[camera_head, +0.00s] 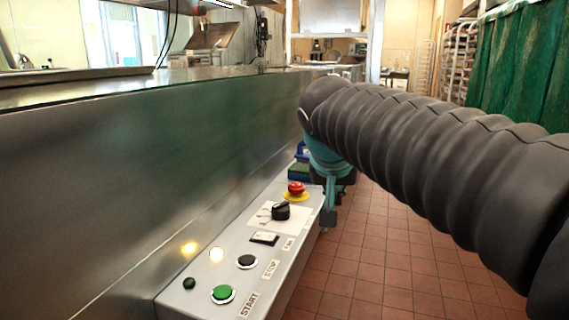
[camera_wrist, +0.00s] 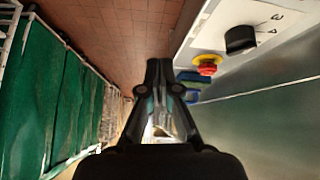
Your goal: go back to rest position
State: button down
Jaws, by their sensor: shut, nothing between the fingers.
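My gripper (camera_head: 328,222) hangs beside the far end of the control panel (camera_head: 200,298), over the tiled floor side, in the head view. In the wrist view my gripper (camera_wrist: 159,66) has its fingers together with nothing between them. The red emergency button (camera_head: 296,188) on its yellow base is to the left of my gripper. It also shows in the wrist view (camera_wrist: 207,66), apart from the fingers. My dark sleeved arm covers the right side of the head view.
The panel carries a green START button (camera_head: 222,293), a black STOP button (camera_head: 247,262), a FAN switch (camera_head: 264,238) and a black knob (camera_head: 281,211). A steel machine wall (camera_head: 100,190) stands left. Red tiled floor (camera_head: 350,275) is open right. A green curtain (camera_head: 520,70) hangs far right.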

jog(key=s+d+f+n+y, duration=0.1)
jog(key=s+d+f, duration=0.2)
jog(key=s+f, duration=0.6)
jog(key=s+d+f+n+g+y, duration=0.1)
jog(key=s+d+f, duration=0.2)
jog(key=s+f, duration=0.6)
jog(key=shift+s+d+f+g, duration=0.3)
jog(key=shift+s+f, duration=0.1)
jog(key=shift+s, duration=0.8)
jog(key=shift+s, duration=0.1)
